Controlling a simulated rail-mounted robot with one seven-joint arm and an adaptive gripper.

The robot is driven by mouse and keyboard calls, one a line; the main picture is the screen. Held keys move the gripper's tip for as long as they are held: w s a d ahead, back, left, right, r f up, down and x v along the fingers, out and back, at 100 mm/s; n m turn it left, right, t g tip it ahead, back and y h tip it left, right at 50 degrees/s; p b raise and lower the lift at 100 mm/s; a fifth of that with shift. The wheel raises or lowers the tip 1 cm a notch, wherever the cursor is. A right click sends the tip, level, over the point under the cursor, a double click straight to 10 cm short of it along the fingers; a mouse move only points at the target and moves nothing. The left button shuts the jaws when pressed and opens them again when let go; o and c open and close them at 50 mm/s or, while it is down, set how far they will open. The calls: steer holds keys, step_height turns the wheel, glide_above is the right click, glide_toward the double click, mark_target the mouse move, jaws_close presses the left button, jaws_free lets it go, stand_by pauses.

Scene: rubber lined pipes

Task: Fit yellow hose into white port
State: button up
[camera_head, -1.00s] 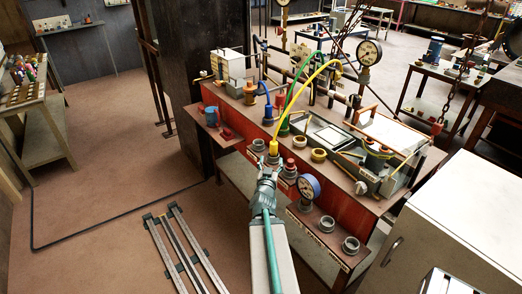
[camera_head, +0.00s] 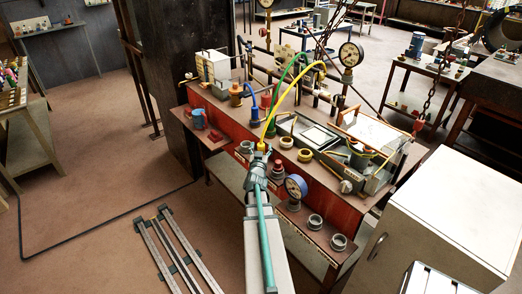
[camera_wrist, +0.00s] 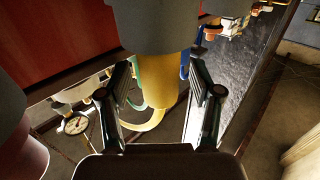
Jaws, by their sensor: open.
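The yellow hose (camera_head: 300,83) arches over the bench from the gauge pipework at the back. Its yellow plug end (camera_head: 261,146) points down and also shows in the wrist view (camera_wrist: 170,85). There, the plug meets a large grey cylinder (camera_wrist: 155,22); how deep it sits is hidden. My gripper (camera_head: 259,160) is at the plug. In the wrist view my gripper (camera_wrist: 163,75) is open, with one finger on each side of the plug and gaps visible. Pale grey ring ports (camera_head: 315,222) (camera_head: 338,242) stand empty at the front right; I cannot tell which port is the white one.
A blue-rimmed gauge (camera_head: 295,187) stands right of my gripper. Yellow ring ports (camera_head: 304,155) and an open case (camera_head: 315,137) lie behind. A white cabinet (camera_head: 440,215) is at right.

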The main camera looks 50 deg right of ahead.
jaws_close()
stand_by(0.3)
